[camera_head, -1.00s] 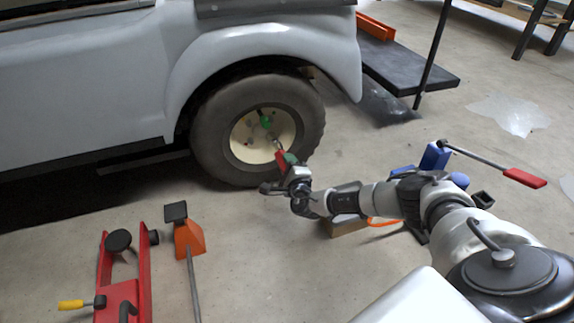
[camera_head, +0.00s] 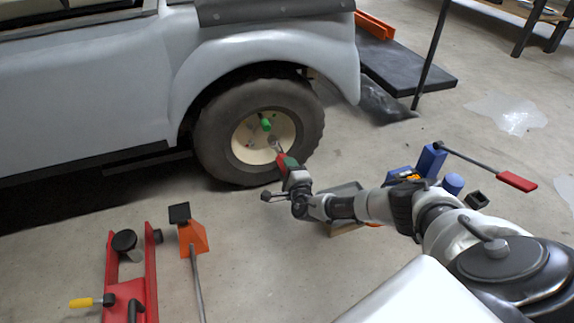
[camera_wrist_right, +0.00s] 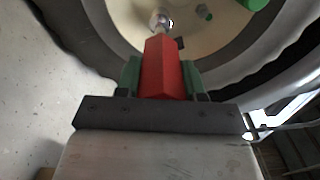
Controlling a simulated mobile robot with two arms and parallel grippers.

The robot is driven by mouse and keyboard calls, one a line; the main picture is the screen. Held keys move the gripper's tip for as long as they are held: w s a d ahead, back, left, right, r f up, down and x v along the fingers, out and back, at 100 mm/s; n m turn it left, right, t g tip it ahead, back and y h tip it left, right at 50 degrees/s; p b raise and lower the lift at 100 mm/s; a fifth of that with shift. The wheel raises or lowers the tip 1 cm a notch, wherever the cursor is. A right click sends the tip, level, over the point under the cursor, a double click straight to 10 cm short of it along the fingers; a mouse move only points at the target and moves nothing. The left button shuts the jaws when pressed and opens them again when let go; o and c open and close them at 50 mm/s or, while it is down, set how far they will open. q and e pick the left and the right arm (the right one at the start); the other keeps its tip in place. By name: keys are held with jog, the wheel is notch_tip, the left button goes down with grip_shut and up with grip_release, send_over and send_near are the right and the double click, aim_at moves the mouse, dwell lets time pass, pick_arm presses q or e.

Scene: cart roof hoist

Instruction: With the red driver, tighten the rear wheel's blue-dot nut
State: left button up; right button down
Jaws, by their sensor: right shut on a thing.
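The rear wheel (camera_head: 220,133) of the white cart has a cream hub (camera_head: 251,154), which also shows in the right wrist view (camera_wrist_right: 205,42). My right gripper (camera_head: 288,166) is shut on the red driver (camera_wrist_right: 164,68), its jaws on both sides of the red handle. The driver's metal tip (camera_wrist_right: 160,20) points at the hub's lower right part; I cannot tell whether it touches a nut. A green part (camera_head: 266,125) stands out from the upper hub. A small dark green nut (camera_wrist_right: 204,12) shows right of the tip. No blue dot can be made out. My left gripper is not in view.
A red floor jack (camera_head: 151,262) with a yellow handle and an orange stand (camera_head: 193,238) are on the floor at lower left.

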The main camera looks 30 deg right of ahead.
jog(key=p+v, duration=0.4)
jog(key=v, duration=0.1)
jog(key=shift+s+a+r, duration=0.1)
jog(key=shift+s, duration=0.3)
dwell(0.4)
